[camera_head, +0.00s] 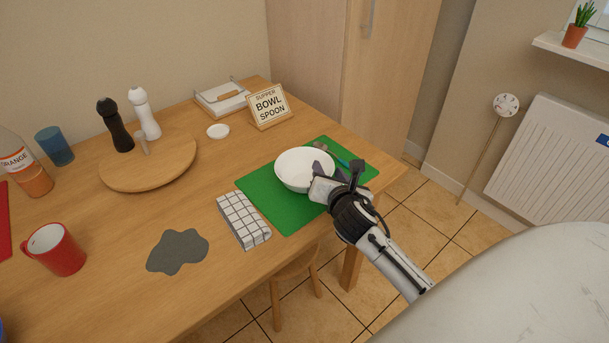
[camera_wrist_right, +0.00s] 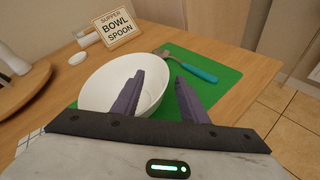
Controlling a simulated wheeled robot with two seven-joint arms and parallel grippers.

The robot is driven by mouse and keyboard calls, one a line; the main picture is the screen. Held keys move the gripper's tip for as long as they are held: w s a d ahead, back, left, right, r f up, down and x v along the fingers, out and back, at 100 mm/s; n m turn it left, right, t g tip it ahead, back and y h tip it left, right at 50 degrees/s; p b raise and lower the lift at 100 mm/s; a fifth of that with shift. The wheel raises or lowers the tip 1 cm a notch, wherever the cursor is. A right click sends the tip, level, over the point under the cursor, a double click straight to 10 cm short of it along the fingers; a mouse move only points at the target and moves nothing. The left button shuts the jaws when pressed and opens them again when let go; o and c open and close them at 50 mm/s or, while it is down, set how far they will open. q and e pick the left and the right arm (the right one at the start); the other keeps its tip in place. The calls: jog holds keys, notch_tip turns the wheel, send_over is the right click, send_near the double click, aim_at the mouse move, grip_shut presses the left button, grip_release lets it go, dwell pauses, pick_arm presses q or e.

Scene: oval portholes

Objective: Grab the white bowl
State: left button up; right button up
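The white bowl (camera_head: 296,169) sits upright on a green placemat (camera_head: 263,202) near the table's right end. It also shows in the right wrist view (camera_wrist_right: 97,87). My right gripper (camera_head: 330,170) is at the bowl's right rim. In the right wrist view its two dark fingers (camera_wrist_right: 158,78) are apart. One finger is over the bowl's inside and the other appears just outside the rim. I cannot tell whether either finger touches the bowl. My left gripper is not in view.
A spoon with a teal handle (camera_wrist_right: 194,66) lies on the mat beyond the bowl. A checkered cloth (camera_head: 243,220) lies left of the mat. A sign (camera_head: 269,106) reading "SUPPER BOWL SPOON" stands behind. A red mug (camera_head: 56,250) and a grey spill-like patch (camera_head: 178,251) are farther left.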

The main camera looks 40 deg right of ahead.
jog(key=shift+x, duration=0.75)
jog(key=shift+a, duration=0.1)
grip_shut()
jog(key=shift+r, duration=0.1)
